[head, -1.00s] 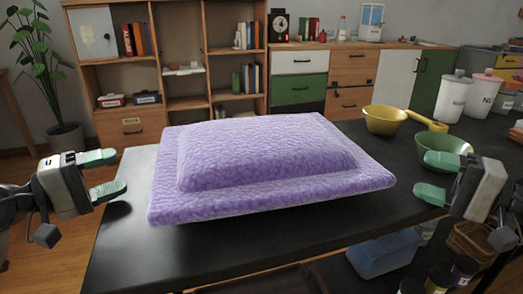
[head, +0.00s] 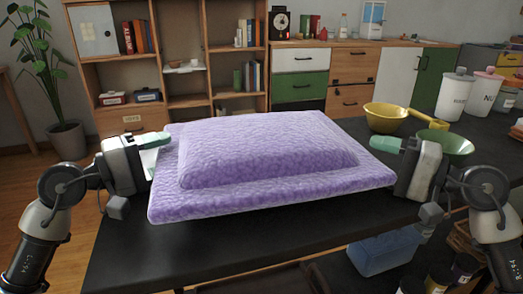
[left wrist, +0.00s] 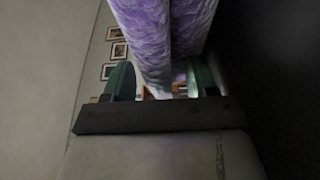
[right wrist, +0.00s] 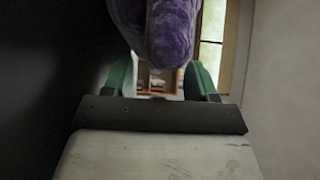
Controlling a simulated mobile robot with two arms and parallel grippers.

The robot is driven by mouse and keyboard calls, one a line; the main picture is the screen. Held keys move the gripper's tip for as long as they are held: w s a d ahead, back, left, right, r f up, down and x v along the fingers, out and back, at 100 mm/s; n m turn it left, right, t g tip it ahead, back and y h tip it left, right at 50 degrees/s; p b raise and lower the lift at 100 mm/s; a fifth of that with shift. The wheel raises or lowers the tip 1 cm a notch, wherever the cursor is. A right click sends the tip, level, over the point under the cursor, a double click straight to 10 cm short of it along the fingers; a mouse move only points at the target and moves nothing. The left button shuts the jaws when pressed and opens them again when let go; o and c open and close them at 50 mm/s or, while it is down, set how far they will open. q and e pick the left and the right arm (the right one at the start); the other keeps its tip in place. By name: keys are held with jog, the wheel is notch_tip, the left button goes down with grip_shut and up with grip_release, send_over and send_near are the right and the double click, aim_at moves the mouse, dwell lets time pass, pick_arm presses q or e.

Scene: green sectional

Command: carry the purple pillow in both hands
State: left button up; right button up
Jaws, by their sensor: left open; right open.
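The purple pillow (head: 270,155), with a raised middle and a flat wide border, lies level at the black table. My left gripper (head: 153,157) is at its left edge, open, with the upper green finger over the border and the lower finger hidden. In the left wrist view the pillow's edge (left wrist: 155,45) shows between the spread fingers. My right gripper (head: 387,160) is at the right edge, open, its upper finger beside the pillow's corner and its lower finger hidden. In the right wrist view the edge (right wrist: 170,35) lies between the open fingers.
The black table (head: 300,232) is bare in front of the pillow. A yellow pan (head: 384,118) and a green bowl (head: 447,143) stand at the right, the bowl close behind my right gripper. White canisters (head: 455,97) stand farther right. A blue bin (head: 383,253) is below the table.

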pick_arm(q)
jog(key=shift+x, duration=0.8)
pick_arm(e)
jog(key=shift+x, duration=0.8)
pick_arm(q)
grip_shut()
pick_arm(e)
grip_shut()
